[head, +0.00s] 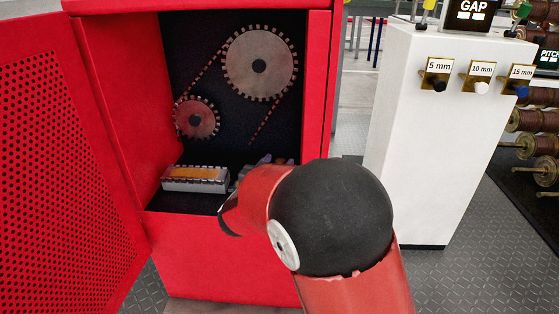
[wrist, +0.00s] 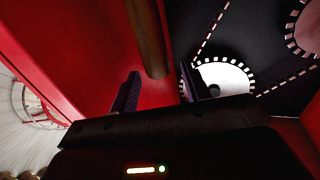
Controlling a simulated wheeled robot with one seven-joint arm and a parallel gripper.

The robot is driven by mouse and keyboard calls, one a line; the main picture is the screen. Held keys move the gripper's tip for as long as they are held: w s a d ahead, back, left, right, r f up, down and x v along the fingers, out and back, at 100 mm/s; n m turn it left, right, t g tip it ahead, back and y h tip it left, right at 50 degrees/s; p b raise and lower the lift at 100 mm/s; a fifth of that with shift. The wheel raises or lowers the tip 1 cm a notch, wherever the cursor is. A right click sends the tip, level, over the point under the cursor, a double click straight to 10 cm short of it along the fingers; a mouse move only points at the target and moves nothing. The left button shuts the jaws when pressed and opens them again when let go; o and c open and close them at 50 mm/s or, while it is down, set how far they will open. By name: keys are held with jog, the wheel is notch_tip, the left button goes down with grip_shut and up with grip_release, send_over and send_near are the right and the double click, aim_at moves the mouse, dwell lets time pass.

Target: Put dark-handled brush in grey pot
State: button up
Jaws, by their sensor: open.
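My gripper (wrist: 156,88) is open, with its two dark fingers apart in the wrist view. A brown, rod-like thing (wrist: 150,38) comes down from the top edge and ends near the gap between the fingers. I cannot tell whether it is the dark-handled brush, or whether it touches a finger. In the head view my arm covers the gripper and the right part of the cabinet floor. A small grey shape (head: 243,172) shows beside my arm there; I cannot tell whether it is the grey pot. No brush can be made out in the head view.
A red cabinet (head: 225,265) stands open, its perforated door (head: 50,150) swung left. Inside are a large gear (head: 260,45), a smaller gear (head: 196,118) and a grey tray (head: 195,186) with orange content. A white pedestal (head: 430,150) stands to the right.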

jog(key=v, duration=1)
jog(key=s+d+r+n+g+y, duration=0.1)
jog(key=d+r+n+g+y, duration=0.2)
jog(key=d+r+y, duration=0.45)
jog(key=s+d+f+g, duration=0.3)
jog(key=s+d, duration=0.4)
jog(key=s, duration=0.4)
jog(key=s+d+f+g+h, duration=0.1)
jog(key=s+d+f+g, duration=0.3)
jog(key=s+d, duration=0.3)
jog(key=s+g, duration=0.1)
jog(key=s, duration=0.4)
jog(key=shift+d+n, duration=0.4)
